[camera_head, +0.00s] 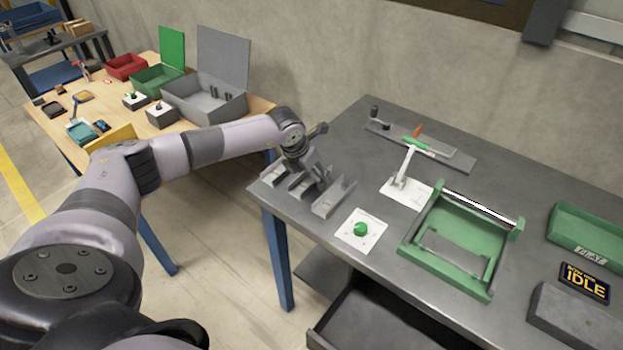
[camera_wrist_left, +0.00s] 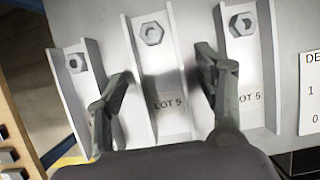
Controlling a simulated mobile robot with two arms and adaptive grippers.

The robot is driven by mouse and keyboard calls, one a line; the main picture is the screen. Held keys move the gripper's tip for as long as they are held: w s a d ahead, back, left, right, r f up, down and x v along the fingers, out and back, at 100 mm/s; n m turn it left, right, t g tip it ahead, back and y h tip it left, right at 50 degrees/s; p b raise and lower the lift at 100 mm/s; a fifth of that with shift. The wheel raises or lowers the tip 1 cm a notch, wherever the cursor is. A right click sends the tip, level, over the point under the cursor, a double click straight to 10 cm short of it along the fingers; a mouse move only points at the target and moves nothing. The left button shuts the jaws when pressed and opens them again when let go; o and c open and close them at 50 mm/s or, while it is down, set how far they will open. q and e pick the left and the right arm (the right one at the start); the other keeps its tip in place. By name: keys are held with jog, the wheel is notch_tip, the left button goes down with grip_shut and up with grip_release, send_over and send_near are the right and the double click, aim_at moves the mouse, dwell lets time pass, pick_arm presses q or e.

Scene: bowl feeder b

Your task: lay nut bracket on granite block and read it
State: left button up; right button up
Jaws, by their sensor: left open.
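Three light grey channel-shaped pieces with hex nuts stand in a row; in the left wrist view they are the left one (camera_wrist_left: 82,85), the middle one (camera_wrist_left: 165,95) and the right one (camera_wrist_left: 248,70). The middle and right ones read "LOT 5". I cannot tell which is the nut bracket. My left gripper (camera_wrist_left: 165,68) is open and empty, its fingers on either side of the middle piece. In the head view the gripper (camera_head: 312,178) is over the pieces at the table's left corner and partly hides them. A dark grey block (camera_head: 575,318), seemingly the granite block, lies at the lower right.
A display reading "IDLE" (camera_head: 585,282) and a green tray (camera_head: 590,238) are near the block. A green frame fixture (camera_head: 445,275), a white plate with a green knob (camera_head: 360,230) and a lever clamp (camera_head: 405,175) stand between. A wooden table (camera_head: 60,120) with bins is left.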

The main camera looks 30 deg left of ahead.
pick_arm(q)
jog(key=shift+c, duration=0.4)
jog(key=c, duration=1.2)
jog(key=shift+c, duration=0.7)
jog(key=shift+r, duration=0.1)
